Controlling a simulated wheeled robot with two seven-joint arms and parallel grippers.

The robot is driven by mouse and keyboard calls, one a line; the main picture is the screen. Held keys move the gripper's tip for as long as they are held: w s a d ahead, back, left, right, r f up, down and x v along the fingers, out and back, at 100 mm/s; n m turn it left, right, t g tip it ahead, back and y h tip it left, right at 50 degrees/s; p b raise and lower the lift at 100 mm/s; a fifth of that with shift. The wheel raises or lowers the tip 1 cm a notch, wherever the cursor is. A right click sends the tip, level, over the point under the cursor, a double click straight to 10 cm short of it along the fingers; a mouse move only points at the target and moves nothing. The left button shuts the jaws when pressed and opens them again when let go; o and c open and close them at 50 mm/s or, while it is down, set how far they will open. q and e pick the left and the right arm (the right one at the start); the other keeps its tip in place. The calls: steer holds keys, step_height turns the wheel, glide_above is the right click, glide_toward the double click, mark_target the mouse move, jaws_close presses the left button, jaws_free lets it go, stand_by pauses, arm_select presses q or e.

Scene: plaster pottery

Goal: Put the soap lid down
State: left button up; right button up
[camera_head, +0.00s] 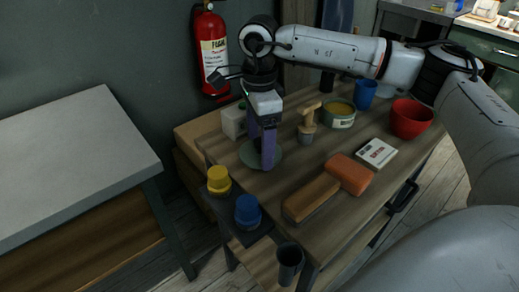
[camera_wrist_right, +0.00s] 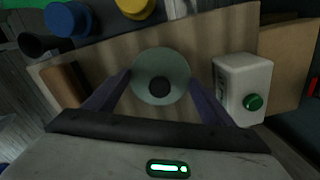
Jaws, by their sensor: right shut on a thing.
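The soap lid looks like a pale grey-green disc (camera_head: 277,156) with a dark round centre, which shows in the right wrist view (camera_wrist_right: 160,60). My right gripper (camera_head: 268,160) points down over the left part of the wooden table. Its two purple fingers are shut on the disc, one at each side of its rim in the right wrist view. The disc is level and low over the wood; I cannot tell whether it touches the table. My left gripper is not in view.
A white container (camera_head: 233,121) with a green cap (camera_wrist_right: 253,102) stands close beside the disc. A wooden-handled tool (camera_head: 307,122), a green tin (camera_head: 338,120), a brown block (camera_head: 311,198) and an orange block (camera_head: 348,174) stand rightward. Yellow-lidded (camera_head: 218,178) and blue-lidded (camera_head: 247,208) jars sit at the near-left edge.

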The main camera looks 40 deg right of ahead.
mark_target(260, 141)
steer(key=shift+f, duration=1.15)
steer(key=shift+f, duration=0.1)
steer(key=o, duration=1.1)
steer(key=shift+c, duration=0.2)
step_height(260, 141, up, 12)
steer(key=shift+r, duration=0.15)
